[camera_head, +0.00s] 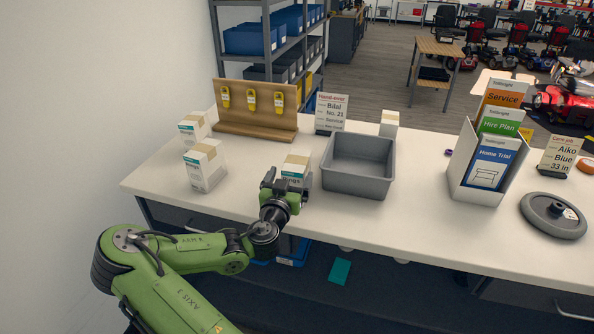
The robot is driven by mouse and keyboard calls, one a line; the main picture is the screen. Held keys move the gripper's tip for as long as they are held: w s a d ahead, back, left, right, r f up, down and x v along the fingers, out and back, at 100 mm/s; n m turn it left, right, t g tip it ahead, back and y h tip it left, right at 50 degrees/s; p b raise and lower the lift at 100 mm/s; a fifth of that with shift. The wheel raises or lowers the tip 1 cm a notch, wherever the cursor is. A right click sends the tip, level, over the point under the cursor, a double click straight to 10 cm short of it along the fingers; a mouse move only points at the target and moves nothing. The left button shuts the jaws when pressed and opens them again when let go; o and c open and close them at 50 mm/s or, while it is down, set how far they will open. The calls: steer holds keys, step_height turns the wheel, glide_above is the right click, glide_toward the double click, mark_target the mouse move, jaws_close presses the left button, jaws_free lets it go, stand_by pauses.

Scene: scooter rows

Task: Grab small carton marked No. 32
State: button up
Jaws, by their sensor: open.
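Several small white cartons with tan tape stand on the white counter (440,190). One carton (296,168) is directly beyond my gripper (288,183), its lower part hidden by the gripper. Another carton (205,167) stands to the left, with one more carton (193,129) behind it. A further carton (389,123) stands behind the grey bin. The labels are too small for me to read a No. 32 on any of them. My gripper is open at the counter's front part, close to the nearest carton; I cannot tell whether they touch.
A grey bin (357,182) stands right of my gripper. Behind are a wooden rack with yellow tags (228,124) and a hand-over sign (331,113). To the right are a leaflet holder (457,165), a grey wheel (552,214) and a card (558,155).

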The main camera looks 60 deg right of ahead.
mark_target(295, 167)
steer(key=p+x, duration=0.1)
steer(key=x, duration=0.3)
steer(key=shift+s+d+r+p, duration=0.1)
steer(key=shift+d+p, duration=0.3)
steer(key=shift+d, duration=0.05)
steer(key=shift+a, duration=0.15)
steer(key=shift+c, duration=0.4)
steer(key=c, duration=1.1)
